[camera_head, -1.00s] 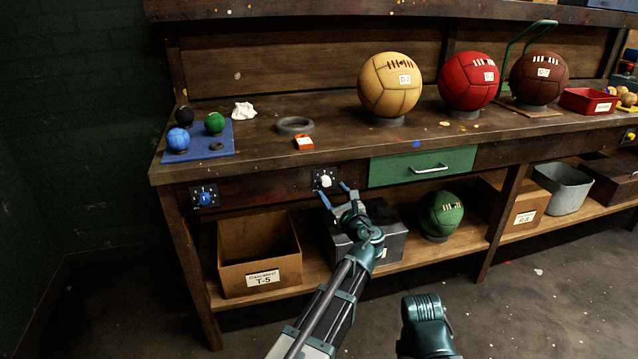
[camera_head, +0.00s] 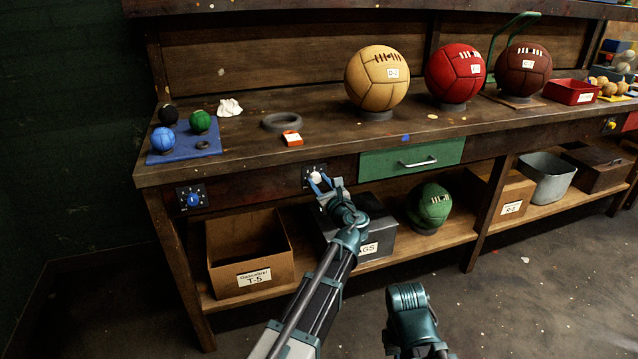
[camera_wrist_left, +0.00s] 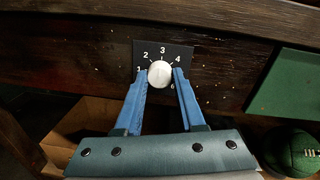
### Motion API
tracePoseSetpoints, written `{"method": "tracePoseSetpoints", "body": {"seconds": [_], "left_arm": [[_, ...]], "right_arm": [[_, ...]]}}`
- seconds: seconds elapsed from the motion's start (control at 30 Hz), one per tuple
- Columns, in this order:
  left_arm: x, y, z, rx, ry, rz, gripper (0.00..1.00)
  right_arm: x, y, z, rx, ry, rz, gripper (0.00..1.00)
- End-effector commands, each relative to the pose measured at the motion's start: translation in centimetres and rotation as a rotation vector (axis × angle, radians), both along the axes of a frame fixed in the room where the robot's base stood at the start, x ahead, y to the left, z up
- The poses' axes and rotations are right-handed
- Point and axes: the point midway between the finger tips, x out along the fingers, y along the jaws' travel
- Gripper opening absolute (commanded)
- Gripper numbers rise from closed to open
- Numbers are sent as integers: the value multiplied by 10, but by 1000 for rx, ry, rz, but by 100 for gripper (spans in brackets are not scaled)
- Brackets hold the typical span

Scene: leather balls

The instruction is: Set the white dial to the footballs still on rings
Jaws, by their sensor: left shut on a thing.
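The white dial (camera_head: 314,176) is on a black numbered plate on the bench front; it also shows in the left wrist view (camera_wrist_left: 160,74), where 1, 2, 3, 4 and 6 are readable. I cannot make out its pointer. My left gripper (camera_head: 320,181) is shut on the dial, a blue finger on each side. A dark ring (camera_head: 282,122) to the left is empty. My right gripper's fingers are not visible.
A green football (camera_head: 429,204) sits on the lower shelf beside a grey box (camera_head: 380,245) and an open carton (camera_head: 250,262). A blue dial (camera_head: 193,199) is at left. A blue mat (camera_head: 184,150) holds small balls. A green drawer (camera_head: 412,159) is right of the white dial.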

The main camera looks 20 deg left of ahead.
Motion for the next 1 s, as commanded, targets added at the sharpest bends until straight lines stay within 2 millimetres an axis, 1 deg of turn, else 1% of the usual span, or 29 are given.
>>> {"method": "tracePoseSetpoints", "body": {"seconds": [0.23,0.37,1.0], "left_arm": [[0,0,0,-15,-10,1,0],[0,0,1,-56,-38,1,0],[-1,1,1,-471,-317,2,0]], "right_arm": [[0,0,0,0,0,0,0],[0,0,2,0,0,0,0],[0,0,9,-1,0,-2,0]]}}
